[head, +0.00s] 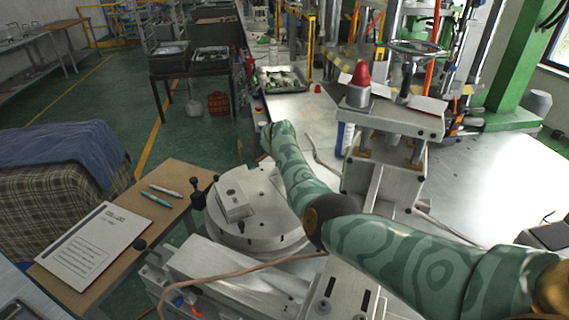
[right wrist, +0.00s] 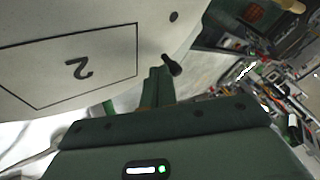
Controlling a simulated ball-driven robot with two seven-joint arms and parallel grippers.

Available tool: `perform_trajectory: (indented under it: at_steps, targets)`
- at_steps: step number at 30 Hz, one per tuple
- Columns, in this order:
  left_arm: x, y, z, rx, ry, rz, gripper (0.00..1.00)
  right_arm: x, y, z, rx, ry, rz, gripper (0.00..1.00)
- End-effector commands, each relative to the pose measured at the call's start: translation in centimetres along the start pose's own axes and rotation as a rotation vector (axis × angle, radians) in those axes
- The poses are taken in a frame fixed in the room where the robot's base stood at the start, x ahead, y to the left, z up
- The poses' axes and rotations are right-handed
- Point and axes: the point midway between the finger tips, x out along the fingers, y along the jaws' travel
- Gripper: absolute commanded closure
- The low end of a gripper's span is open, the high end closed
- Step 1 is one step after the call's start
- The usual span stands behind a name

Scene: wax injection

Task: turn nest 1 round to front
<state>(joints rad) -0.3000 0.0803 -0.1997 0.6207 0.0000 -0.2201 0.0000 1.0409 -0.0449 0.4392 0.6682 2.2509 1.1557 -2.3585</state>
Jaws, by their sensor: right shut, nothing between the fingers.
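The round pale-grey turntable (head: 265,235) sits at the centre of the head view. A grey block-shaped mould (head: 237,192) is on its left part, and I cannot read a nest number there. In the right wrist view the turntable's underside or face (right wrist: 100,20) shows an outlined area marked 2 (right wrist: 77,67), upside down. A black peg (right wrist: 172,65) sticks out at its rim. My right gripper (right wrist: 160,78) is shut and empty, its fingers close beside that peg; contact cannot be told. In the head view my green right arm reaches across the turntable's far side and hides part of it.
A press with a red knob (head: 361,73) stands right of the turntable on the metal bench (head: 480,180). A wooden side table (head: 170,185) at left holds a paper sheet (head: 97,240) and two pens. A cable (head: 250,267) crosses the front.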

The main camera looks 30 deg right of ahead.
Motion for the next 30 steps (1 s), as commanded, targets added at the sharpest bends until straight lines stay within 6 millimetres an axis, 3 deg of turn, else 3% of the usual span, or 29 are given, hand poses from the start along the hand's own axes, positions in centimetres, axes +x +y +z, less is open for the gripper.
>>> perform_trajectory:
  at_steps: [30]
  targets:
    - [3.3,0.3,0.9,0.000,-0.016,0.006,0.64,0.8,-4.6,3.2,-0.104,-0.054,-0.055,1.00]
